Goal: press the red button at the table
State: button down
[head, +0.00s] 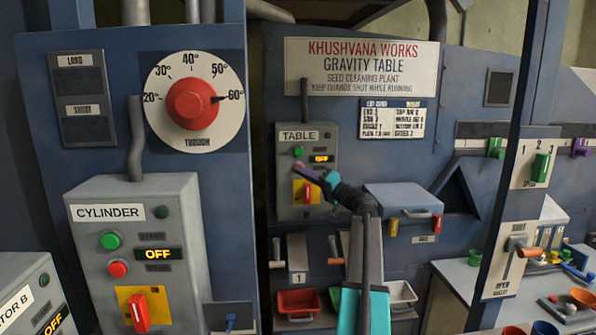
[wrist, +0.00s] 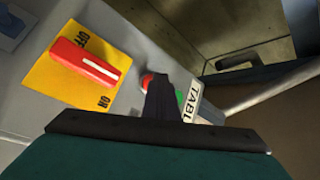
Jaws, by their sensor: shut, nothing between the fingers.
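The grey TABLE control box (head: 286,185) hangs on the blue machine panel, with a small lit display reading OFF. My gripper (head: 301,168) is shut and empty, its narrow dark fingertips at the box's button column, left of the display. In the wrist view the red button (wrist: 146,80) shows beside the shut fingers (wrist: 164,82), which partly cover it. A bit of the green button (wrist: 180,95) shows on the fingers' other side. I cannot tell whether the tips touch the red button.
A red rotary switch (head: 306,193) on a yellow plate sits just below; it is large in the wrist view (wrist: 90,60). The CYLINDER box (head: 190,240) stands nearer at left. A grey box (head: 405,197) with a handle is right of my arm.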

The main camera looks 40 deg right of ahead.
dwell(0.7)
jog(key=shift+s+a+b, duration=0.45)
jog(key=shift+s+b, duration=0.1)
jog(key=shift+s, duration=0.05)
jog(key=shift+a, duration=0.1)
jog(key=shift+s+a+b, duration=0.4)
jog(key=shift+s+a, duration=0.4)
jog(key=shift+s, duration=0.15)
jog(key=shift+s+a+b, duration=0.4)
jog(key=shift+s+a, duration=0.35)
jog(key=shift+s, duration=0.2)
